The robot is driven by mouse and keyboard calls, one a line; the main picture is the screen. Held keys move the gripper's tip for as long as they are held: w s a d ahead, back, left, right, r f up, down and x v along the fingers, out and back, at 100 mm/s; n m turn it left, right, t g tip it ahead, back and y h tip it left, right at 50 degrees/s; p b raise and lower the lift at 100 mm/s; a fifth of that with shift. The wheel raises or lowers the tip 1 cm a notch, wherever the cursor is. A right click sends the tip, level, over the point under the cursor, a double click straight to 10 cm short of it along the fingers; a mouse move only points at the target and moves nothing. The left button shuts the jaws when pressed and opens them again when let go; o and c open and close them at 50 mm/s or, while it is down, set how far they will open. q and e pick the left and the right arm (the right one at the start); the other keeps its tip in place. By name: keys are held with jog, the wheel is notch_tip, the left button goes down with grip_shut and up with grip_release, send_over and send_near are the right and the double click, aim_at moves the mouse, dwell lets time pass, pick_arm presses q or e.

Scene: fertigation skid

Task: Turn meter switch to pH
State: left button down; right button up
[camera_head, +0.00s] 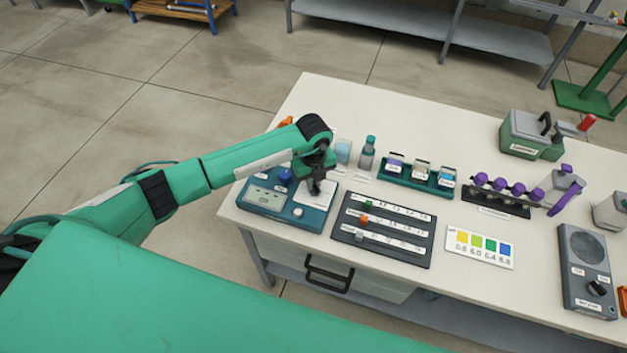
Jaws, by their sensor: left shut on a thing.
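The blue meter (262,208) stands at the left front corner of the white bench. It has a pale display, a blue knob (285,175) and a small white knob (298,212). My left arm reaches in from the left, and my left gripper (316,189) points down over the white panel at the meter's right side. Its fingers are shut on the meter switch, which they mostly hide, so I cannot read its position. My right gripper is not in view.
A dark slider panel (382,251) lies right of the meter. Behind are a grey bottle (367,155) and a green rack (390,176) of small containers. A colour chart (480,247) and a grey dial box (586,265) lie farther right. A drawer is below the bench front.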

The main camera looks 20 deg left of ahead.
pick_arm(q)
jog(key=shift+w+f+m+b, duration=0.15)
jog(key=shift+m+b, duration=1.25)
jog(key=shift+b, duration=0.05)
jog(key=m+b, duration=0.4)
jog(key=shift+d+m, duration=0.25)
jog(key=shift+m, duration=0.05)
jog(key=shift+d+m+b, duration=0.1)
jog(key=shift+m+b, duration=1)
jog(key=shift+b, duration=0.15)
jog(key=shift+m, duration=0.3)
jog(key=shift+d+r+m+b, duration=0.1)
jog(key=shift+r+m+b, duration=0.1)
jog(key=shift+m+b, duration=0.65)
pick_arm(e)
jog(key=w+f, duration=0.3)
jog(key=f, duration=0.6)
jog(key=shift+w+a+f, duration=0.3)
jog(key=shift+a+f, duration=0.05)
pick_arm(q)
jog(key=c, duration=1.5)
grip_release()
